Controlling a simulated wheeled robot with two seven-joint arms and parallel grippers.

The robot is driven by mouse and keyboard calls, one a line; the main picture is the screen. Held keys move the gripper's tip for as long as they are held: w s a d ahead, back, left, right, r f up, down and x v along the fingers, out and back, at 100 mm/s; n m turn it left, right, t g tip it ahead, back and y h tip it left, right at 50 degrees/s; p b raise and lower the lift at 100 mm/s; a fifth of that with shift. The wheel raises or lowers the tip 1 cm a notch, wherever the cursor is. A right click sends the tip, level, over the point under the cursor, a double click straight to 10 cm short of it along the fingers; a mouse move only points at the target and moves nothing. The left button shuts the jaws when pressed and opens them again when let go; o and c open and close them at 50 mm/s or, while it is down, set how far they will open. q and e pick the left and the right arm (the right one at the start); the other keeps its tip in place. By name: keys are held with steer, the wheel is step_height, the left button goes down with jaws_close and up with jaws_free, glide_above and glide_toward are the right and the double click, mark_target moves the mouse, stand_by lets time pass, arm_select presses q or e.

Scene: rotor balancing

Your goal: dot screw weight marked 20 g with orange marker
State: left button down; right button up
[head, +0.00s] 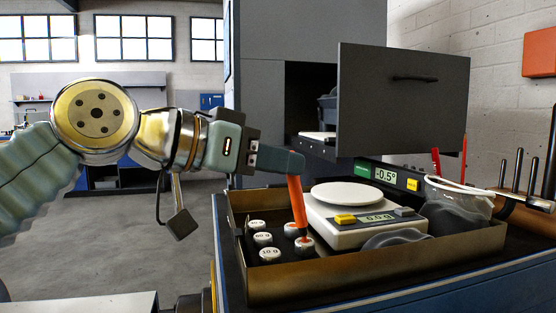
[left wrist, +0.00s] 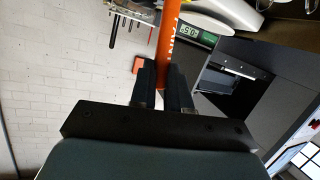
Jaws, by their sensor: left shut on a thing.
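My left gripper (head: 290,160) is shut on the orange marker (head: 297,205) above the left part of a shallow brown tray (head: 345,283). The marker points down, slightly tilted, and its lower end meets the top of a white-topped screw weight (head: 304,245); I cannot tell whether it touches. The marker hides part of that weight's label, so I cannot read it. Several other screw weights stand beside it, including one that seems marked 10 g (head: 270,254). The left wrist view shows the marker (left wrist: 166,45) between the two dark fingers (left wrist: 164,85). My right gripper is not in view.
A white scale (head: 345,225) with a round pan stands in the tray, right of the weights. A display reading -0.5° (head: 388,176) stands behind. A grey machine with a raised panel (head: 400,100) rises at the back.

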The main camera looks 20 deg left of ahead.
arm_select(q)
step_height(320, 180, up, 7)
steer(key=p, duration=0.3)
steer(key=shift+f, duration=0.1)
stand_by(1.0)
